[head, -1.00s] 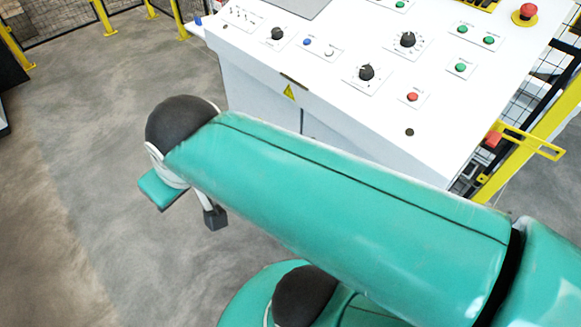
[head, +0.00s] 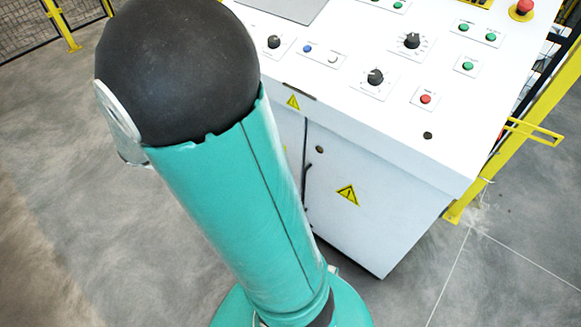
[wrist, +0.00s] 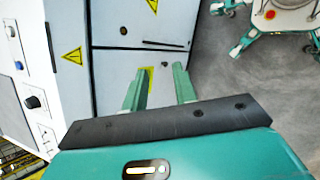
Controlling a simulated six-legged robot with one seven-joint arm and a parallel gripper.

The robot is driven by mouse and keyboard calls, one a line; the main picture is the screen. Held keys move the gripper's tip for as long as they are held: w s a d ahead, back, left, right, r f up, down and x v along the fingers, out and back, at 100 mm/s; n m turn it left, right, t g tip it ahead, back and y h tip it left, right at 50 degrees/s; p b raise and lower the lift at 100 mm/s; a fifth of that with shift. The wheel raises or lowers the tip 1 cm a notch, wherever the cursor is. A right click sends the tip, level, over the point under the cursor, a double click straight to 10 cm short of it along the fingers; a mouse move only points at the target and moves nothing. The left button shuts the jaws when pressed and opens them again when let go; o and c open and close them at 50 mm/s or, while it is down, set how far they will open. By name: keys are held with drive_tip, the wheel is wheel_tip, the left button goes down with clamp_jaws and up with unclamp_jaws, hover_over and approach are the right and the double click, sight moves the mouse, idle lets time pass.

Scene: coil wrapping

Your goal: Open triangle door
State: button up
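The white cabinet door (head: 375,215) with a yellow warning triangle (head: 347,194) is closed beneath the console, with a thin black handle (head: 306,185) near its left edge. In the wrist view this door (wrist: 120,18) is turned sideways at the top, with its triangle (wrist: 153,5) and the dark handle (wrist: 163,43) near the seam. My gripper (wrist: 160,84) is open and empty, its two green fingers apart. In that view the fingertips appear below the handle, over the neighbouring panel, and partly cover another yellow sign. I cannot tell their distance from the surface. My arm hides the gripper in the head view.
The console top (head: 400,110) carries knobs, buttons and a red emergency stop (head: 522,8). A yellow guard post (head: 520,130) stands at its right. Bare concrete floor (head: 60,200) lies to the left. A small wheeled stand (wrist: 275,20) shows in the wrist view.

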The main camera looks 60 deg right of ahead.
drive_tip(key=d+f+n+g+h, duration=0.3)
drive_tip(key=d+f+h, duration=0.1)
drive_tip(key=d+f, duration=0.4)
drive_tip(key=n+t+h, duration=0.7)
drive_tip(key=n+t, duration=0.1)
drive_tip(key=n, duration=0.6)
approach(304, 179)
drive_tip(key=d, duration=1)
drive_tip(key=shift+w+d+f, duration=0.1)
drive_tip(key=shift+w+d, duration=0.1)
drive_tip(key=shift+d, duration=0.1)
clamp_jaws()
